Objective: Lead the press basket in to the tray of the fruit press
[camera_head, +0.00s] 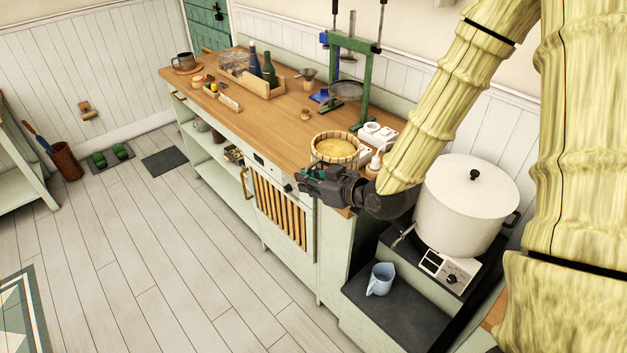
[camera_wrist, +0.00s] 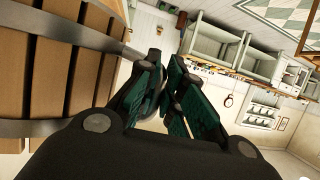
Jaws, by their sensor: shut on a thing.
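The press basket (camera_head: 338,148), a round tub of wooden slats with yellowish contents, is at the near end of the wooden counter. The wrist view shows its slats (camera_wrist: 90,75) and grey metal bands close up on the left. My gripper (camera_head: 312,172) is at the basket's near left side. Its green-padded fingers (camera_wrist: 158,90) are shut on a metal part at the basket's side; the exact hold is partly hidden. The fruit press (camera_head: 367,85) is a green frame behind the basket, with a round grey tray (camera_head: 346,90) low between its posts. The basket is apart from the tray.
White appliances (camera_head: 376,132) stand right of the basket, near the press. A large white pot (camera_head: 467,205) stands on the right, with a blue jug (camera_head: 380,279) below. A wooden crate with bottles (camera_head: 250,85) is farther back. The counter left of the basket is mostly clear.

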